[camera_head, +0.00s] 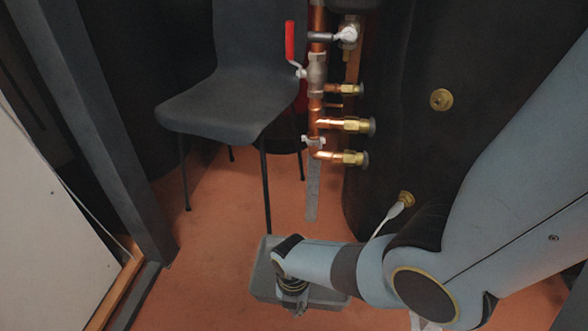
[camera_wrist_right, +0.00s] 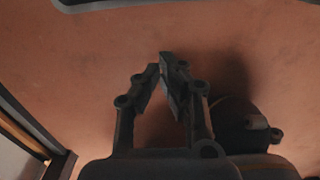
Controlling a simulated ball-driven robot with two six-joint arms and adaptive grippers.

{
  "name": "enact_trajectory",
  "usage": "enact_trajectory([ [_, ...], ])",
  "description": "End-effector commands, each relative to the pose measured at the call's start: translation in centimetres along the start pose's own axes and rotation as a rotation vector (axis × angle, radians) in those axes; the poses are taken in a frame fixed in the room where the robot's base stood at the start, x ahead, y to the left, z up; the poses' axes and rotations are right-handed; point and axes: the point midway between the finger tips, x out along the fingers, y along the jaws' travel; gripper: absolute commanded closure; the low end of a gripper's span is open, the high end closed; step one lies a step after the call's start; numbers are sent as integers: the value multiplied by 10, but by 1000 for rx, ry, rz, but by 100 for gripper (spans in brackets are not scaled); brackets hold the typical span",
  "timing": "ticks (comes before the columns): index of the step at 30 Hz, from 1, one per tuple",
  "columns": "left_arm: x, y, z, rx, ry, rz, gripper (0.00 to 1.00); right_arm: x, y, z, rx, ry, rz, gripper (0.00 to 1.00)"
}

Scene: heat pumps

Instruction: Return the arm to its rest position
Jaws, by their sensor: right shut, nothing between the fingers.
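My right arm (camera_head: 460,230) comes in from the right in the head view and reaches down to the lower middle. Its gripper (camera_head: 292,300) hangs over the front of a grey tray on the floor. In the right wrist view the gripper (camera_wrist_right: 165,65) is shut with its fingertips together and nothing between them, above the orange floor. My left gripper is not in view.
The grey tray (camera_head: 262,275) lies below copper pipes (camera_head: 318,110) with a red-handled valve (camera_head: 290,42). A dark chair (camera_head: 225,105) stands behind left. A dark tank (camera_head: 420,130) stands right. A door frame (camera_head: 100,130) is at left. Orange floor (camera_head: 215,210) is clear between.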

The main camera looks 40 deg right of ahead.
Motion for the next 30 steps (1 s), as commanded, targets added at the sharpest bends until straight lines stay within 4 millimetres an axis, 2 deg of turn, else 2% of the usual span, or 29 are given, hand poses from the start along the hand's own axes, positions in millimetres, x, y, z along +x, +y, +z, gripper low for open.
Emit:
enact_trajectory([
  [2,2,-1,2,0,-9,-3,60,-5,0,0,0,0,0,100],
  [10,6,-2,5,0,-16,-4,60,-4,-1,-1,0,1,-2,100],
  [14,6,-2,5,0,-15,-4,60,2,-15,-11,0,15,-20,100],
  [17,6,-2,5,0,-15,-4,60,12,-44,-30,0,38,-56,100],
  [20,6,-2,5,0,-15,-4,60,22,-86,-56,-1,59,-93,100],
  [22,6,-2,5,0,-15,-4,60,21,-115,-72,-1,57,-102,100],
  [26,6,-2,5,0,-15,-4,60,4,-150,-89,122,32,-100,100],
  [30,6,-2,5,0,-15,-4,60,-35,-174,-100,395,-7,-77,100],
])
